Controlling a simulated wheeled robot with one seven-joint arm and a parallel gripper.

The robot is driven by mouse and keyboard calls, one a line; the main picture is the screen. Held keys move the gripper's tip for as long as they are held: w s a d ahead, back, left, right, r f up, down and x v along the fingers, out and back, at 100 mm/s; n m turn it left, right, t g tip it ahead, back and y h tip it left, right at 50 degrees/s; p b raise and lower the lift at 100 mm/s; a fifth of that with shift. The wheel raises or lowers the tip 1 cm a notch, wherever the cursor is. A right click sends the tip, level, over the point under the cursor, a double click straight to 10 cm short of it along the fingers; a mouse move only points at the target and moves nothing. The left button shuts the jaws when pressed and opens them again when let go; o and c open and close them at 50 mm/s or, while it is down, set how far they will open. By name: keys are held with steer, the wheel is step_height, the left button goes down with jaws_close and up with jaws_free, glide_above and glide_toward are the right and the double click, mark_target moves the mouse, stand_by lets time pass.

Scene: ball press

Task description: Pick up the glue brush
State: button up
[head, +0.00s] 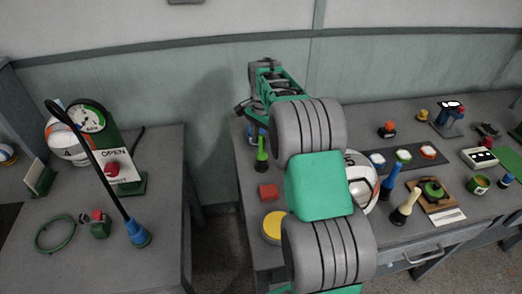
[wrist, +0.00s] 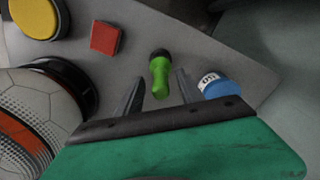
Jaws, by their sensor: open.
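An upright green-handled tool (head: 262,155) with a dark band or base stands near the left edge of the right-hand bench; I take it to be the glue brush, though no bristles show. In the wrist view the green tool (wrist: 160,74) lies between the two grey fingers of my gripper (wrist: 160,84), with a gap on each side. The gripper is open and holds nothing. How far its fingertips are above the bench is hard to tell. In the head view my arm hides much of the area around the gripper.
A blue round thing with a white label (wrist: 217,86) stands close beside the right finger. A red block (wrist: 105,38), a yellow disc (wrist: 38,16) and a white ball (wrist: 35,115) are to the left. The bench edge is near on the right.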

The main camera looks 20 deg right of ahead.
steer(key=shift+w+f, duration=0.1)
steer(key=shift+f, duration=0.65)
steer(key=shift+a, duration=0.1)
jaws_close()
